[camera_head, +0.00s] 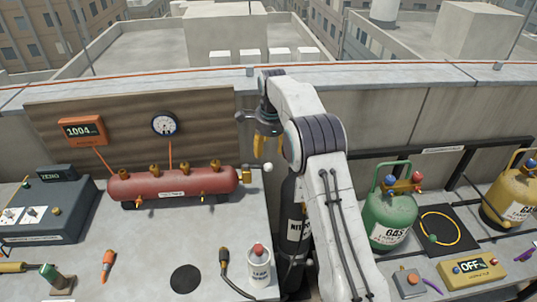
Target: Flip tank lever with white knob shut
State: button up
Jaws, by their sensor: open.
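The red horizontal tank (172,185) lies on the left bench with several brass fittings along its top. A small brass fitting (246,175) is at its right end. A white round knob (268,168) shows just right of that fitting; the lever under it is too small to make out. My gripper (261,154) is open, with yellow fingers pointing down, just above and slightly left of the white knob. I cannot tell whether a finger touches it. My arm hides what lies to the right of the knob.
A dark cylinder (292,222) stands right of the bench, partly behind my arm. A white leak-spray can (259,266) and a black-handled torch (232,272) are in front. A gauge (165,124) and orange display (82,130) are behind the tank. Green (389,218) and yellow gas cylinders (512,198) stand right.

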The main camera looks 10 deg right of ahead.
jog(key=shift+s+r, duration=0.15)
jog(key=shift+r, duration=0.55)
